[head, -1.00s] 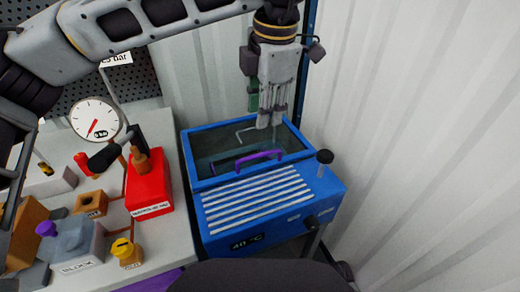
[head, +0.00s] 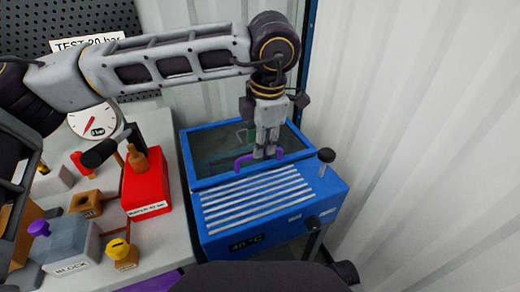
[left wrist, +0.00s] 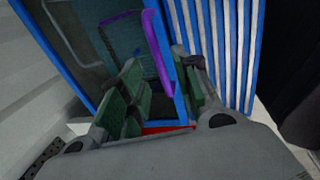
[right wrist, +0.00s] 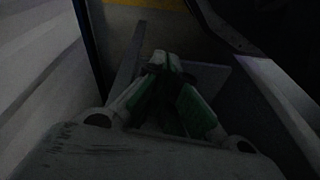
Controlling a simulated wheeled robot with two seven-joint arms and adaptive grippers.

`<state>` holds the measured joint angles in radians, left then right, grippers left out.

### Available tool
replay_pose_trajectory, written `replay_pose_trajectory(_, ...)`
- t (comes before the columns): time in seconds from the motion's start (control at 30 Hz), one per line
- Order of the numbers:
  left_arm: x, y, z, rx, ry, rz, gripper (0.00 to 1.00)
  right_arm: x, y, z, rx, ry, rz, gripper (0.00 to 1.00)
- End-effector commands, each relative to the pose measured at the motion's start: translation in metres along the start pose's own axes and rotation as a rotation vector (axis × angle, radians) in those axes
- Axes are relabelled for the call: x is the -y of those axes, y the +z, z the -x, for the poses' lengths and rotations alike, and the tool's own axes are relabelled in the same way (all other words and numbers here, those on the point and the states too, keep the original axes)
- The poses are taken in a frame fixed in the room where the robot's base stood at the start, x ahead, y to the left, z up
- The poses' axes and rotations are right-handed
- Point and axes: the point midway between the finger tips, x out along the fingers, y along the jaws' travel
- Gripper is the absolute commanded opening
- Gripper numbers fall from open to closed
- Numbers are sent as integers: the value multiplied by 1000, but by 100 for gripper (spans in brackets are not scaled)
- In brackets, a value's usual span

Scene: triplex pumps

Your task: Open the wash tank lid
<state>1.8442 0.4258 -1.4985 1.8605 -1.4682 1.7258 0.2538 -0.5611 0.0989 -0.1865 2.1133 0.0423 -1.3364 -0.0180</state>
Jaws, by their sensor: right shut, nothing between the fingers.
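The blue wash tank (head: 275,222) stands at the middle right in the head view. Its dark, see-through lid (head: 205,155) has a blue frame and appears to lie flat over the tank. The purple handle (head: 241,161) is on the lid's front edge; it also shows in the left wrist view (left wrist: 157,55). My left gripper (head: 266,154) points down at the handle. In the left wrist view its fingers (left wrist: 160,95) are apart, with the handle between or just beyond them; contact cannot be told. My right gripper (right wrist: 168,85) is shut and empty in the dark right wrist view.
A grey bench (head: 175,235) at left holds a red box (head: 146,185), a gauge (head: 92,121), a block (head: 70,248) and small fittings. A black knob (head: 326,155) stands on the tank's right corner. A corrugated wall (head: 430,130) rises close on the right.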

Motion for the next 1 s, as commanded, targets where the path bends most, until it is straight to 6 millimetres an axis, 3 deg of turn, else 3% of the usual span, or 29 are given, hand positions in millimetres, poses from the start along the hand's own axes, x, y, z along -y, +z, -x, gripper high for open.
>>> replay_pose_trajectory(0.3,0,0,-29,0,0,0,32,3,4,5,0,-5,0,0)
replay_pose_trajectory(0.67,0,0,-32,0,1,0,32,3,1,8,-9,-5,1,0)
replay_pose_trajectory(0.93,0,0,-32,0,0,0,1,2,-2,7,-13,-3,2,0)
replay_pose_trajectory(1.0,0,0,-32,0,0,0,0,2,-2,7,-12,-3,2,0)
